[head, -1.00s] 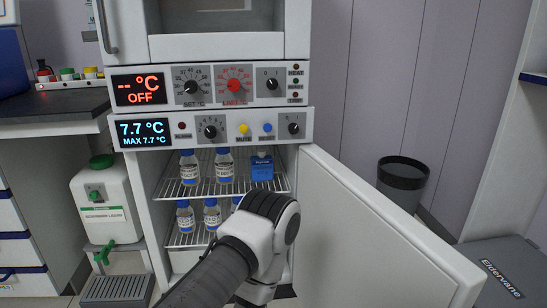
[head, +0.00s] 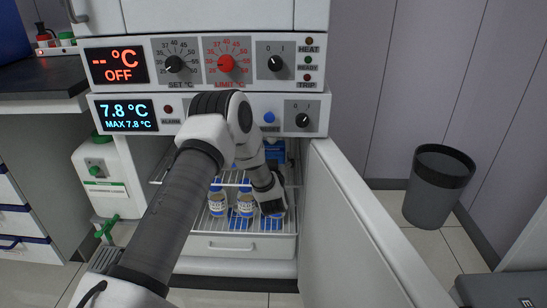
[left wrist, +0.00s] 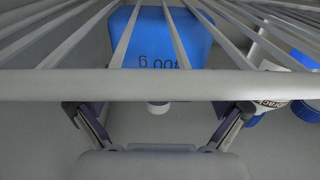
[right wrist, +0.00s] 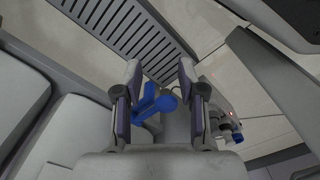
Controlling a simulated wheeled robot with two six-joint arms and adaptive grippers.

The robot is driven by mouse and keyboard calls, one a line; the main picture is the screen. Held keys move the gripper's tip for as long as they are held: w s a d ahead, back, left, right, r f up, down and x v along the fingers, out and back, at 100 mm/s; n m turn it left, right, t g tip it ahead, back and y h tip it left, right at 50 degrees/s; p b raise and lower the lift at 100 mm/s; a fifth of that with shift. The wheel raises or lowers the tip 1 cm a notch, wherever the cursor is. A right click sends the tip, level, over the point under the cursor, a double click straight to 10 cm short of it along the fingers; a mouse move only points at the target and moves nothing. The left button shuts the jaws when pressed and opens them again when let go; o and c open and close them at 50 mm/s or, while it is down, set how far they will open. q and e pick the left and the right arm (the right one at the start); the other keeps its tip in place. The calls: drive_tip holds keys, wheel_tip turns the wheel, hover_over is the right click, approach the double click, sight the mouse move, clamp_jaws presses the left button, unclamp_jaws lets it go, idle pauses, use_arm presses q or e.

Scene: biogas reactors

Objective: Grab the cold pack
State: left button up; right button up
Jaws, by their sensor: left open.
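The cold pack is blue with "400 g" lettering; it fills the top centre of the left wrist view (left wrist: 160,35), upside down and behind wire shelf bars. In the head view, a blue pack (head: 275,150) shows on the upper shelf, partly hidden by my left arm. My left gripper (head: 272,208) reaches into the open fridge. In the left wrist view its fingers (left wrist: 160,118) are open and empty, either side of a small white cap, with the shelf's front bar crossing close by. My right gripper (right wrist: 160,75) is open and empty, away from the fridge.
White bottles with blue caps (head: 217,202) stand on the lower shelf; one (left wrist: 270,95) is close right of the left gripper. The open fridge door (head: 365,225) stands on the right. A grey bin (head: 437,185) is beyond it.

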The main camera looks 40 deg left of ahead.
use_arm(q)
drive_tip(key=x, duration=0.2)
drive_tip(key=shift+w+a+f+b, duration=0.2)
drive_tip(key=shift+w+a+b, duration=0.05)
drive_tip(key=shift+b, duration=0.05)
drive_tip(key=shift+r, duration=0.1)
drive_tip(key=c, duration=1.3)
drive_tip(key=shift+o, duration=0.2)
use_arm(e)
drive_tip(key=shift+f, duration=0.7)
